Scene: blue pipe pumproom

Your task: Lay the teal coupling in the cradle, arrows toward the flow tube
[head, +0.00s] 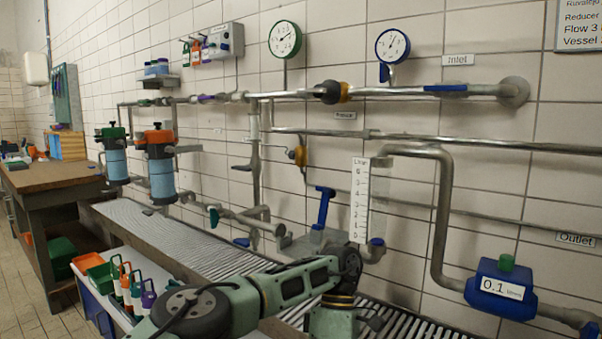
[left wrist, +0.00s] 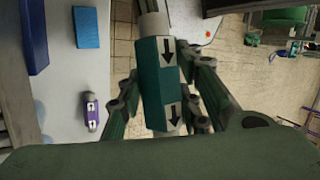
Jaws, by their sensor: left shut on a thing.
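The teal coupling (left wrist: 158,88) is a teal body with pale ends and black arrows, held between the fingers of my left gripper (left wrist: 160,70) in the left wrist view. Its arrows point toward the bottom of that picture, toward my palm. In the head view a green arm of mine crosses the bottom middle; the gripper and coupling do not show there. The likely cradle is a grey block (head: 312,243) at a gap in the lower pipe, beneath a raised blue lever (head: 324,205). The flow tube (head: 378,195), clear with a white scale, stands just right of it. My right gripper is not seen.
A purple coupling (left wrist: 91,111) with white arrows and a blue block (left wrist: 86,27) lie on a pale surface. A white tray (head: 122,311) holds coloured-handled tools. Pipes, two gauges and a blue meter (head: 500,288) line the wall above a ribbed grating (head: 170,239).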

